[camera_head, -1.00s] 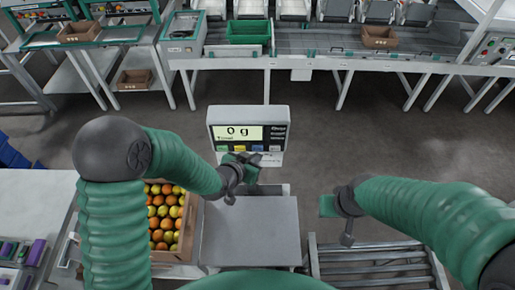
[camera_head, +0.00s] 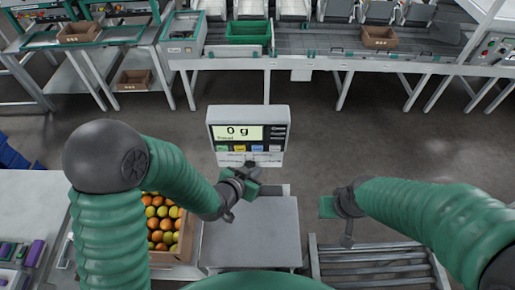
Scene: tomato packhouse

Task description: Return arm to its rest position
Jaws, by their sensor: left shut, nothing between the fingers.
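My left arm, in a green sleeve, comes in from the left in the head view. Its gripper (camera_head: 250,186) is shut and empty, over the far edge of the scale's bare grey plate (camera_head: 250,235) and just below the display. My right gripper (camera_head: 328,207) hangs right of the plate, near the roller conveyor. It is seen side-on, so I cannot tell whether its fingers are apart. The scale display (camera_head: 247,134) reads 0 g.
A crate of tomatoes (camera_head: 173,258) stands left of the plate, partly hidden by my left arm. A roller conveyor (camera_head: 375,264) lies at the right. A white table (camera_head: 35,205) is at the left. A sorting line with a green crate (camera_head: 249,32) runs along the back.

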